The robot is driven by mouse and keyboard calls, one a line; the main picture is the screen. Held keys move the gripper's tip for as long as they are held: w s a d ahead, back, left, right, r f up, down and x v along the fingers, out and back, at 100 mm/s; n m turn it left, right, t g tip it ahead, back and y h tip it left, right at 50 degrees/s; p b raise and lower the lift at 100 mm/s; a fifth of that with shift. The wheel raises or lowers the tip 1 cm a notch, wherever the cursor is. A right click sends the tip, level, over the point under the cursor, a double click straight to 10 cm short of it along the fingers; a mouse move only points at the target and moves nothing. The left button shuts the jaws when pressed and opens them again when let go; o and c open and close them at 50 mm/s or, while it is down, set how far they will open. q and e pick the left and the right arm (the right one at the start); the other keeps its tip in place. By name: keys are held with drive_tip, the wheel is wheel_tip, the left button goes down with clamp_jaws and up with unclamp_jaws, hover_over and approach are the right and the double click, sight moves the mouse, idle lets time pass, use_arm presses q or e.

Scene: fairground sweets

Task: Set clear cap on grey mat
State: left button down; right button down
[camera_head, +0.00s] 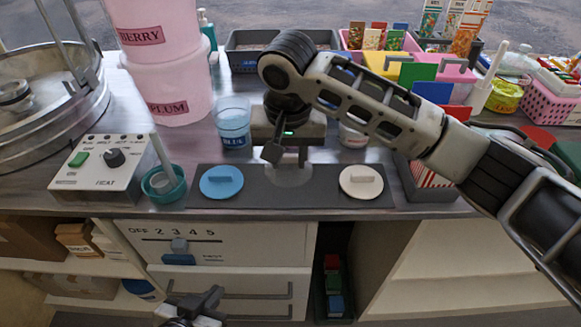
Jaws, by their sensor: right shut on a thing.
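The grey mat (257,195) lies along the front of the counter. A blue cap (222,182) rests on its left part and a white cap (361,181) on its right part. My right gripper (289,160) points down over the middle of the mat, between these two caps. It is shut on the clear cap (289,177), a see-through disc at or just above the mat; I cannot tell whether it touches. The gripper hides the cap's handle. My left gripper (198,304) is low in front of the drawers, away from the mat, and its jaw opening is unclear.
A cup with blue contents (233,124) stands behind the mat's left side. A teal bowl (164,184) and a control box (104,166) are to the left. Pink tubs (167,92) stand behind them. A dark tray (430,186) is right of the mat.

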sight(291, 164)
drive_tip(key=shift+w+d+f, duration=0.1)
drive_tip(key=shift+w+f, duration=0.2)
drive_tip(key=shift+f, duration=0.05)
wheel_tip(291, 164, down, 2)
drive_tip(key=shift+w+d+f, duration=0.1)
drive_tip(key=shift+w+f, duration=0.05)
drive_tip(key=shift+f, duration=0.55)
drive_tip(key=c, duration=1)
unclamp_jaws()
drive_tip(key=shift+f, duration=0.15)
drive_tip(key=r, duration=0.4)
drive_tip(key=s+r, duration=0.1)
drive_tip(key=r, duration=0.7)
drive_tip(key=shift+s+r, duration=0.1)
drive_tip(key=shift+s, duration=0.3)
